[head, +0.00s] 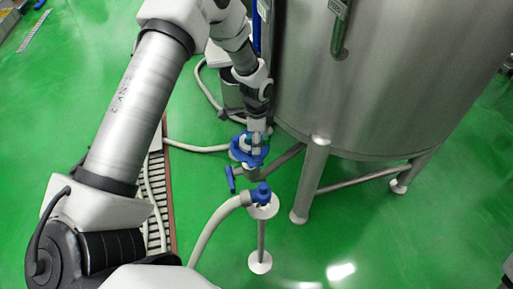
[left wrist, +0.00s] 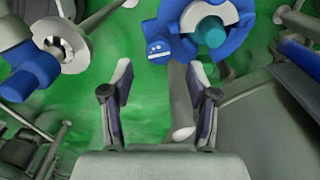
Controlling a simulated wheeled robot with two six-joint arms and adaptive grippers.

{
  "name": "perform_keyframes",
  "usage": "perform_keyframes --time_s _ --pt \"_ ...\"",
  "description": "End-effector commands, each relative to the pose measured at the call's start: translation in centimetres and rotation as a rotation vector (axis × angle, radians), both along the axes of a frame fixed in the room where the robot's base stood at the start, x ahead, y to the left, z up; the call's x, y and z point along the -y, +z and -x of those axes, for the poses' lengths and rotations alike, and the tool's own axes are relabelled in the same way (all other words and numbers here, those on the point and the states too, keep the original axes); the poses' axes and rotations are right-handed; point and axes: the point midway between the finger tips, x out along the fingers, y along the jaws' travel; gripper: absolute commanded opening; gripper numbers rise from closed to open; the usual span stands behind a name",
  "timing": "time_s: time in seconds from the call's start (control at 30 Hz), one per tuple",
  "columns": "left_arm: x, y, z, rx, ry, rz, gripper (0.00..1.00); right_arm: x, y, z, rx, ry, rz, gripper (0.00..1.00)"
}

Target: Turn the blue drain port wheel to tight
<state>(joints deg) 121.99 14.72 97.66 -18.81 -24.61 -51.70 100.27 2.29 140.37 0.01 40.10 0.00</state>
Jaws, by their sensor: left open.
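The blue drain port wheel (head: 241,153) is low beside the steel tank's legs in the head view. In the left wrist view the blue part (left wrist: 236,40) at upper right curves around a pale ring and a teal centre, with a small marked tab at its left. My left gripper (head: 257,128) reaches down over it in the head view and hides part of it. In the left wrist view my left gripper (left wrist: 161,68) has its two fingers apart with nothing held between them; the wheel lies beyond the fingertips, up and right. My right gripper is not in view.
A steel tank (head: 380,80) on legs stands right of the wheel. A pale hose (head: 212,228) with a blue coupling (head: 262,193) rests on a round-based stand (head: 260,262) in front. A floor drain grate (head: 155,200) lies left.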

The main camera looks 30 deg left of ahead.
Motion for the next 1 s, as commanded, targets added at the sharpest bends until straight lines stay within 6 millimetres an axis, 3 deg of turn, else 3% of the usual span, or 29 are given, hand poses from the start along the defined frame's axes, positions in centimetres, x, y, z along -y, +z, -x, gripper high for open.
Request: perform_keyframes --time_s 0.1,0.3,1.0 --pt "0.0 3.3 -0.1 0.004 -0.001 0.000 0.59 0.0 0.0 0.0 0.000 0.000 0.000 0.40" --pt "0.0 6.7 0.0 0.001 -0.002 -0.001 0.59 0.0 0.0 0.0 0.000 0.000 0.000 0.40" --pt "0.0 7.2 0.0 -0.001 -0.001 0.000 0.59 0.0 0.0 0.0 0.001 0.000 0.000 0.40"
